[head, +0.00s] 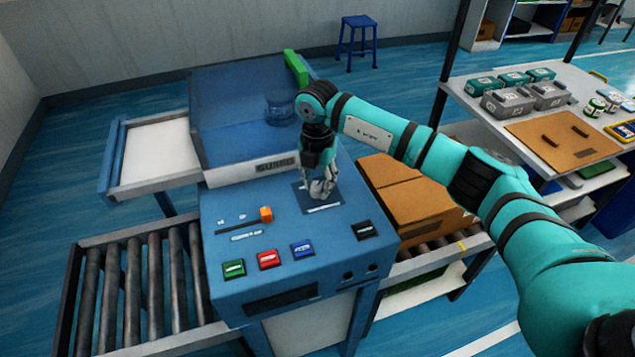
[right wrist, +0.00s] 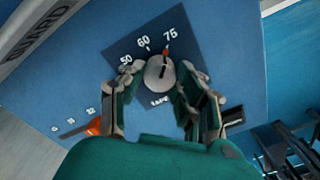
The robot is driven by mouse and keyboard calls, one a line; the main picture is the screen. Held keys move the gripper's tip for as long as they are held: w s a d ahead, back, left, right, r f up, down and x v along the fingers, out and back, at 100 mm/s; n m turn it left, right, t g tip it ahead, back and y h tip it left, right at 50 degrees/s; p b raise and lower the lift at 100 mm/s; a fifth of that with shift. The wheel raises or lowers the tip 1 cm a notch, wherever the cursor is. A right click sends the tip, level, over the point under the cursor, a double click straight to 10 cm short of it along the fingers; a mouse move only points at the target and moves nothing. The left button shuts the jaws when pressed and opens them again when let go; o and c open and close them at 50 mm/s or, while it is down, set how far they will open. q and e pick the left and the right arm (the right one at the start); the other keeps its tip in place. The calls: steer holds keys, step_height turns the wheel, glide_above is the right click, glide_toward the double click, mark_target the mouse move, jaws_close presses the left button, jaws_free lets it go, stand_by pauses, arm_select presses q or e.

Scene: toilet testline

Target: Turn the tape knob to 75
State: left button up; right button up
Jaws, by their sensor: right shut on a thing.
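The tape knob (right wrist: 158,74) is a round grey knob on a dark square plate in the right wrist view. Its dial is marked 50, 60 and 75, with a "tape" label below. A thin orange-red pointer at its upper edge lies just under the 75. My right gripper (right wrist: 162,74) has one finger on each side of the knob and is shut on it. In the head view my right gripper (head: 322,190) points down onto the dark plate and hides the knob. My left gripper is not in view.
The blue machine panel (head: 225,210) also has an orange slider (head: 265,214), a green button (head: 233,268), a red button (head: 267,259), a blue button (head: 302,249) and a black switch (head: 364,230). A clear blue guard (head: 235,110) stands behind. A cardboard box (head: 425,208) is at right.

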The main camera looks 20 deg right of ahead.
mark_target(317, 186)
stand_by(0.4)
steer(key=o, duration=1.1)
step_height(317, 186, up, 12)
steer(key=shift+r, duration=0.1)
